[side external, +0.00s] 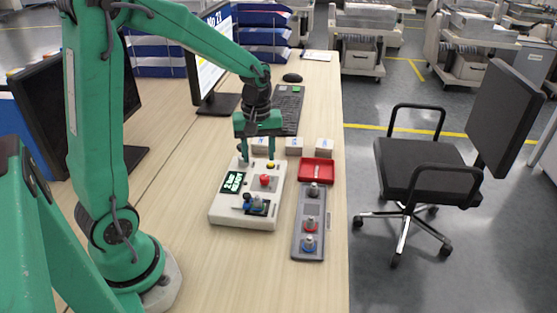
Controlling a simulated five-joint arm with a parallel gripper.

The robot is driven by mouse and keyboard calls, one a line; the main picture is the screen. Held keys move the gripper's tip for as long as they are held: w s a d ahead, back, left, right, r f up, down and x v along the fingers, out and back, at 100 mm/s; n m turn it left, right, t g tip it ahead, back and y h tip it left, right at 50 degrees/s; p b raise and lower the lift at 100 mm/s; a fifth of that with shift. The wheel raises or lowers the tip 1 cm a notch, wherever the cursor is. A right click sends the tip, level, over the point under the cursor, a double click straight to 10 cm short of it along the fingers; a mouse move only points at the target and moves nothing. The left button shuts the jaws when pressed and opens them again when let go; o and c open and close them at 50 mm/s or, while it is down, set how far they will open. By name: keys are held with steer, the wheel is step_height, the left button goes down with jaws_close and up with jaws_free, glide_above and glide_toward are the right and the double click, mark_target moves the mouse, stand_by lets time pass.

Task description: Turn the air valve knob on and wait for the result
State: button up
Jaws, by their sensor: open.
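A cream control box (222,213) stands on the wooden desk, with a lit display (233,182) on its left side; its small text is hard to read. On its top are a red round knob or button (265,180), a small yellow button (270,166) and a dark bluish fitting (257,203) near the front. I cannot tell for sure which of these is the air valve knob. My gripper (257,155) points down above the back part of the box, fingers apart and empty, behind the red knob. Whether the fingertips touch the box is unclear.
Right of the box lie a grey panel (310,195) with several knob-like parts and a red tray (316,170). Small grey boxes (294,146), a keyboard (287,105) and a monitor (211,70) are behind. A black chair (425,168) stands right of the desk. Bare desk lies in front.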

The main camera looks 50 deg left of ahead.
mark_target(265, 177)
steer(key=n, duration=0.2)
steer(key=w+n, duration=0.2)
steer(key=n, duration=0.1)
steer(key=shift+a+f+n, duration=0.2)
steer(key=shift+a+n, duration=0.1)
steer(key=shift+a, duration=0.1)
steer(key=shift+f, duration=0.1)
steer(key=shift+f, duration=3.85)
steer(key=c, duration=1)
